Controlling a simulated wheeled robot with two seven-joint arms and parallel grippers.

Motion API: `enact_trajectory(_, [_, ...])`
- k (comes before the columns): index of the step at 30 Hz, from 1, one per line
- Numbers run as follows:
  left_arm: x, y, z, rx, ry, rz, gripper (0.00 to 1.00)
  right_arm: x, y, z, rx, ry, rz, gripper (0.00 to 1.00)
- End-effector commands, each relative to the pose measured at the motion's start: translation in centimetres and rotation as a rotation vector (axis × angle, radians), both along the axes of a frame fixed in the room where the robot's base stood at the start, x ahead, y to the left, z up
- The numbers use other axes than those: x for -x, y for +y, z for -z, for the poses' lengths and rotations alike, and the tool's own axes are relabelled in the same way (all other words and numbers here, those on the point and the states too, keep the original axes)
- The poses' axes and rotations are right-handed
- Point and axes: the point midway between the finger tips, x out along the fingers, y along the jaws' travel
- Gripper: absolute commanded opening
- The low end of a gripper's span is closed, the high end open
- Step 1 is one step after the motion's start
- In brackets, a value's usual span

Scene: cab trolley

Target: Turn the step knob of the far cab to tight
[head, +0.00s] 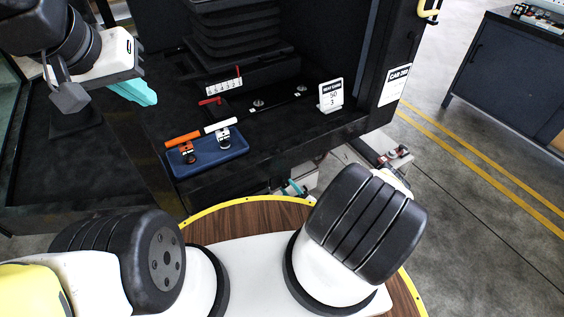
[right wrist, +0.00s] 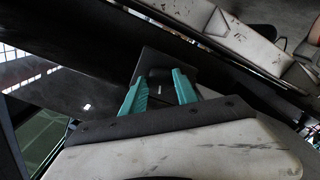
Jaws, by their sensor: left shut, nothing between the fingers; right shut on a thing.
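In the right wrist view my right gripper (right wrist: 160,88) has its two teal fingers on either side of a small black knob (right wrist: 160,76), and it is shut on it. The knob stands in front of a dark plate, and I cannot read any mark for its setting. In the head view a bit of teal of the right gripper (head: 294,188) shows low under the cab floor edge, and the knob is hidden there. My left gripper (head: 138,92) is shut and empty at the upper left, above the dark cab floor.
The dark cab (head: 280,150) holds a blue tray (head: 210,163) with an orange-handled and a white-handled tool, a small gauge card (head: 330,95) and a black bellows seat base (head: 240,45). A cab sign (head: 395,85) hangs at right. A dark cabinet (head: 510,75) stands far right beyond open floor.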

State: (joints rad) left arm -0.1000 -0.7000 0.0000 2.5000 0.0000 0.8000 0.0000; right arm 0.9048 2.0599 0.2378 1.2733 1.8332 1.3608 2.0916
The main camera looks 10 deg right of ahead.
Motion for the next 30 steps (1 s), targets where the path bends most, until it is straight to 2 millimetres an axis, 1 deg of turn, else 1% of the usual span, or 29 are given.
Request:
enact_trajectory(6, [0.00,0.00,0.00,0.000,0.000,0.000,0.00,0.09,-0.09,0.17,-0.154,0.060,0.001,0.00])
enact_trajectory(12, [0.00,0.00,0.00,0.000,0.000,0.000,0.00,0.11,-0.07,0.20,-0.255,0.097,0.002,0.00])
enact_trajectory(19, [0.00,0.00,0.00,0.000,0.000,0.000,0.00,0.12,-0.07,0.22,-0.315,0.121,0.002,0.00])
enact_trajectory(30, [0.00,0.00,0.00,0.000,0.000,0.000,0.00,0.14,-0.05,0.24,-0.331,0.126,0.003,0.00])
